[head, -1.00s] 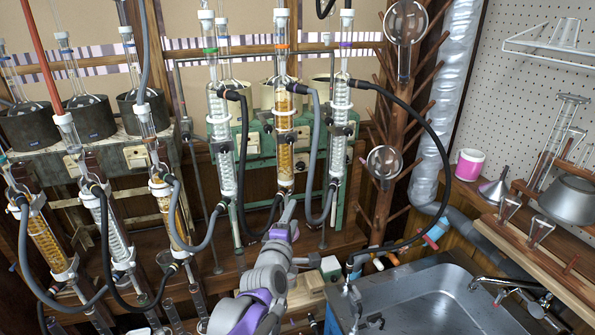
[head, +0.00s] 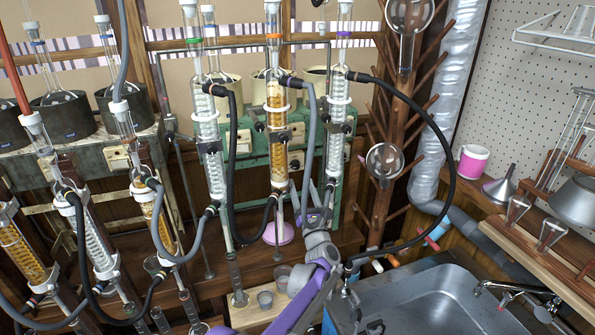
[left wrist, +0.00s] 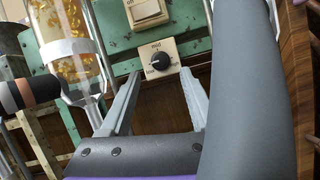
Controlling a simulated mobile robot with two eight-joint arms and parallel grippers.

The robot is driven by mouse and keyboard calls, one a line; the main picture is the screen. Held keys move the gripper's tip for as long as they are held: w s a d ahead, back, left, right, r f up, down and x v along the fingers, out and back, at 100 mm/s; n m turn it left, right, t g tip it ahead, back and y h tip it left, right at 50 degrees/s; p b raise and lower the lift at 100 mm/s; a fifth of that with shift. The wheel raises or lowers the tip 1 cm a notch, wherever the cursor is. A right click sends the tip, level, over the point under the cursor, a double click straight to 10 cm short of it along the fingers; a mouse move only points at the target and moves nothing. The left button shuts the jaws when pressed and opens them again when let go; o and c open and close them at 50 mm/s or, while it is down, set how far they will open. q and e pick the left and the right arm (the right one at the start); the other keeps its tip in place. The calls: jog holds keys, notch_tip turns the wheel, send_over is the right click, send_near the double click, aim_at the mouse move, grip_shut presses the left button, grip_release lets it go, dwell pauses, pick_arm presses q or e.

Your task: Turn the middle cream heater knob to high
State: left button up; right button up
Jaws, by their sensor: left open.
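The cream heater knob plate (left wrist: 164,56) is on the green heater panel in the left wrist view. Its dark round knob (left wrist: 160,61) has "mid" printed above it; the pointer is too small to read surely. My left gripper (left wrist: 161,85) is open, its two grey fingers reaching toward the plate with the knob between and just beyond their tips. No contact shows. In the head view my left gripper (head: 304,203) is low in front of the green heater (head: 255,160), beside the middle orange-topped condenser (head: 276,110). The knob itself cannot be made out there.
A thick grey hose (left wrist: 247,90) runs close along the right of the gripper in the wrist view. The glass condenser (left wrist: 75,45) stands close at left. Black hoses (head: 425,110) loop around the rig. The sink (head: 430,300) is at lower right.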

aim_at(296, 168)
pick_arm(q)
jog(key=p+x, duration=0.1)
jog(key=x, duration=0.4)
jog(key=shift+w+a+r, duration=0.1)
jog(key=shift+w+a, duration=0.05)
jog(key=shift+w, duration=0.25)
grip_shut()
